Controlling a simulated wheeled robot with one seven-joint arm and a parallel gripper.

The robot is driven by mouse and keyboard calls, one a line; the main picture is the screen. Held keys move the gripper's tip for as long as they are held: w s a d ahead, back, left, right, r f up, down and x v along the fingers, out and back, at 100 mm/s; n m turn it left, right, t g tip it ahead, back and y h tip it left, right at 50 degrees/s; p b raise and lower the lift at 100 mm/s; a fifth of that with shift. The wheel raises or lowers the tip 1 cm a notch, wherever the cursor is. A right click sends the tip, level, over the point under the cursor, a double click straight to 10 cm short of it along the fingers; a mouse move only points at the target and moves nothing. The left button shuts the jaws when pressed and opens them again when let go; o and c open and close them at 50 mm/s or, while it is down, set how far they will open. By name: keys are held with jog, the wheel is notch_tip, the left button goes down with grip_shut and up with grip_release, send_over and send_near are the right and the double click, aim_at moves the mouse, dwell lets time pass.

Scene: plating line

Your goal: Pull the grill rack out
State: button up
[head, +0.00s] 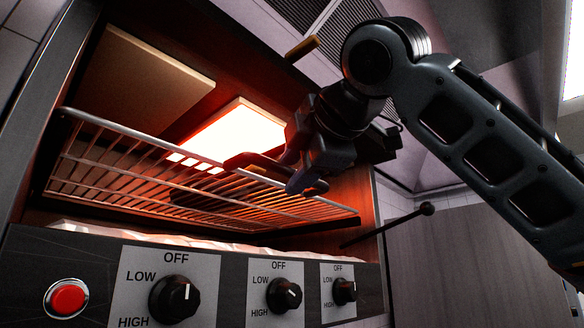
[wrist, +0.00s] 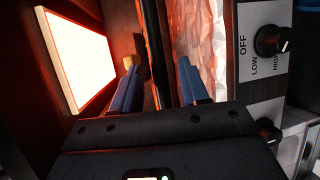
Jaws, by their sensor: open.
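The grill rack (head: 120,165) is a wire shelf inside the open grill, below a glowing heater panel. A dark looped handle (head: 240,160) stands at its front edge. My gripper (head: 290,173) is at the right part of this handle, with its fingers pointing down and left. In the wrist view my gripper (wrist: 158,80) has its two blue fingers apart, and a dark bar (wrist: 156,40), apparently the handle or rack front, runs between them. I cannot tell whether either finger touches it. The rack wires are hard to make out in the wrist view.
The heater panel (head: 232,130) glows close behind my gripper. Crumpled foil (wrist: 195,35) lies below the rack. The control panel has knobs (head: 175,299) and a red button (head: 68,298). A rod with a dark ball end (head: 427,208) sticks out at right.

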jog(key=shift+x, duration=0.95)
jog(key=shift+c, duration=0.2)
grip_shut()
